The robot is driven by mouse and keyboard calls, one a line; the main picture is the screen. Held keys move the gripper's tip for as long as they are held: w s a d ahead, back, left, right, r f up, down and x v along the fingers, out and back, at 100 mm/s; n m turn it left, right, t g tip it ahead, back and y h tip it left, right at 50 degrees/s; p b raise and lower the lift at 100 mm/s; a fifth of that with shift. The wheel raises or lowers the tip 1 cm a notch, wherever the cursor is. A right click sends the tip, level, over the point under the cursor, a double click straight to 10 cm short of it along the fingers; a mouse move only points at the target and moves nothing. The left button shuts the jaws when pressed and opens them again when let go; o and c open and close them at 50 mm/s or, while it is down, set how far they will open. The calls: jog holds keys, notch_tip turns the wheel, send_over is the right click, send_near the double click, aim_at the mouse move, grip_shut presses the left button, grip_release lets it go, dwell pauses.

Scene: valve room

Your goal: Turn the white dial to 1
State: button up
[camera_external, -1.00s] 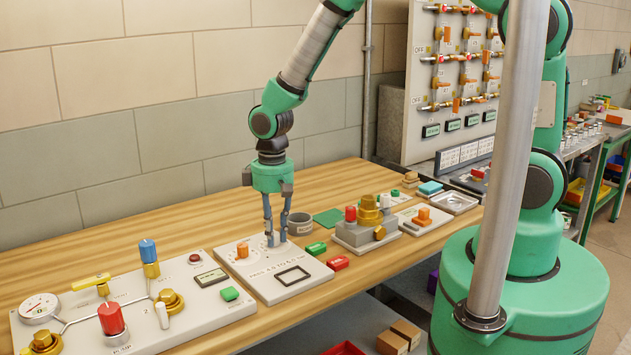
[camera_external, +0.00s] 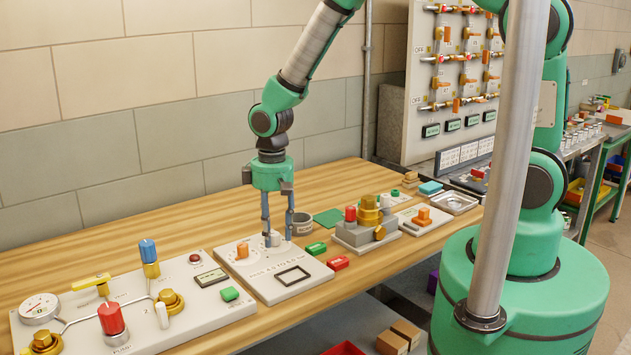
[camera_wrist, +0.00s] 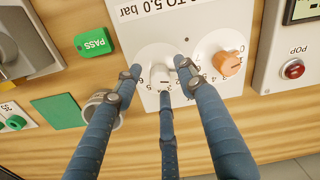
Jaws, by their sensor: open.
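The white dial (camera_external: 272,239) is on a white panel on the wooden bench, and it also shows in the wrist view (camera_wrist: 159,74). Printed numbers ring it, with a 5 and a 6 legible at its lower left in the wrist view. A dark mark shows on the dial's lower side there; the number it points to is hidden or too small to tell. My gripper (camera_external: 278,236) points straight down over the dial and is open. In the wrist view its three blue-grey fingers (camera_wrist: 160,78) stand around the dial, their tips apart. I cannot tell whether any touches it.
An orange dial (camera_external: 242,250) is on the same panel, close beside. A green PASS block (camera_external: 316,248) and a red block (camera_external: 337,263) lie to the right. A grey round cup (camera_external: 301,224) stands just behind the fingers. A valve panel (camera_external: 140,300) lies at left.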

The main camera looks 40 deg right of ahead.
aim_at(275, 233)
notch_tip(275, 233, up, 12)
jog(key=shift+f, duration=0.2)
dwell(0.4)
jog(key=shift+w+d, duration=0.1)
dwell(0.4)
jog(key=s+d+r+m+t, duration=0.1)
jog(key=s+d+r, duration=0.1)
jog(key=d+r, duration=0.55)
jog(key=s+d+r+m+t, duration=0.25)
jog(key=d+r, duration=0.35)
jog(key=r, duration=0.3)
jog(key=s+d+r+m+t, duration=0.1)
jog(key=s+d+r, duration=0.3)
jog(key=s+d, duration=0.2)
jog(key=s+d+r+m+t+b, duration=0.1)
jog(key=s+d+r, duration=0.3)
jog(key=s+d, duration=0.2)
jog(key=shift+s+r, duration=0.25)
jog(key=shift+s, duration=0.95)
jog(key=shift+d+m, duration=0.1)
jog(key=shift+m, duration=0.15)
jog(key=shift+c, duration=0.2)
